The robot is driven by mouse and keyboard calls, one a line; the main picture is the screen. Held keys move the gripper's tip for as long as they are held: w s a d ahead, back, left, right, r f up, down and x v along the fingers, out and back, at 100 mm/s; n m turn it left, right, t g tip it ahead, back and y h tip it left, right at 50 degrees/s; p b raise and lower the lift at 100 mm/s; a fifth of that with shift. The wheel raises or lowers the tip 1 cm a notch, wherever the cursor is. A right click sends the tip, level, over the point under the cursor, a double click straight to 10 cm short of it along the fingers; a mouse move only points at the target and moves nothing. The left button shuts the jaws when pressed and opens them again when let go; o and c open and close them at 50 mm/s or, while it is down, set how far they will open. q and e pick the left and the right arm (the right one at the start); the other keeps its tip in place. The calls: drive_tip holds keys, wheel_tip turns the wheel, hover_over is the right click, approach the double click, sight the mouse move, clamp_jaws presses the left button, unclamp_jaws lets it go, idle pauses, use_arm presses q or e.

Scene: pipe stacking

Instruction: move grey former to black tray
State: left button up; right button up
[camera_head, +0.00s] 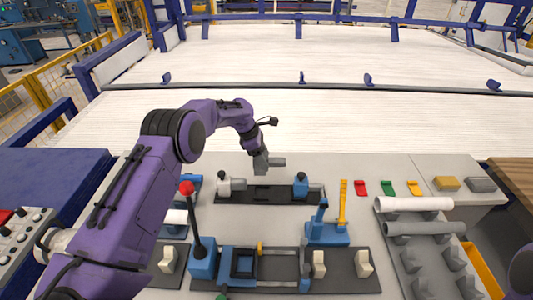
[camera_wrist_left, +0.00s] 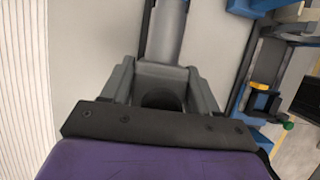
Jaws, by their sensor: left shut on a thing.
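My left gripper (camera_head: 261,163) is shut on a grey former (camera_head: 277,162), a short rounded piece that points right in the head view. In the left wrist view, the grey former (camera_wrist_left: 168,38) sits between the two fingers (camera_wrist_left: 163,85). The held piece is just behind a long black tray (camera_head: 263,193), close to its back edge. Its exact height above the table is hard to tell. My right gripper is out of view.
A pale fitting (camera_head: 223,187) and a blue block (camera_head: 300,185) stand at the tray's ends. A red-knobbed lever (camera_head: 187,188) rises at front left. A white pipe (camera_head: 413,204) and grey pipe (camera_head: 425,228) lie at right. The pale table behind is clear.

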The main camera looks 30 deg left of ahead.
sight(264, 172)
use_arm(q)
drive_tip(key=shift+s+d+f+b, duration=0.25)
drive_tip(key=shift+s+d+b, duration=0.05)
drive_tip(key=shift+s, duration=0.3)
drive_tip(key=shift+f, duration=0.4)
drive_tip(key=f+b, duration=0.1)
drive_tip(key=w+f+b, duration=0.1)
drive_tip(key=f, duration=0.1)
drive_tip(key=shift+f+b, duration=0.2)
drive_tip(key=shift+b, duration=0.2)
drive_tip(key=shift+f+b, duration=0.3)
drive_tip(key=shift+s+f+b, duration=0.3)
drive_tip(key=shift+f+b, duration=0.3)
drive_tip(key=shift+b, duration=0.1)
drive_tip(key=shift+f+b, duration=0.3)
drive_tip(key=shift+f, duration=0.05)
drive_tip(key=shift+w+f+b, duration=0.2)
drive_tip(key=shift+f+b, duration=0.6)
drive_tip(key=shift+f, duration=0.4)
drive_tip(key=shift+f+b, duration=0.8)
drive_tip(key=shift+f, duration=0.35)
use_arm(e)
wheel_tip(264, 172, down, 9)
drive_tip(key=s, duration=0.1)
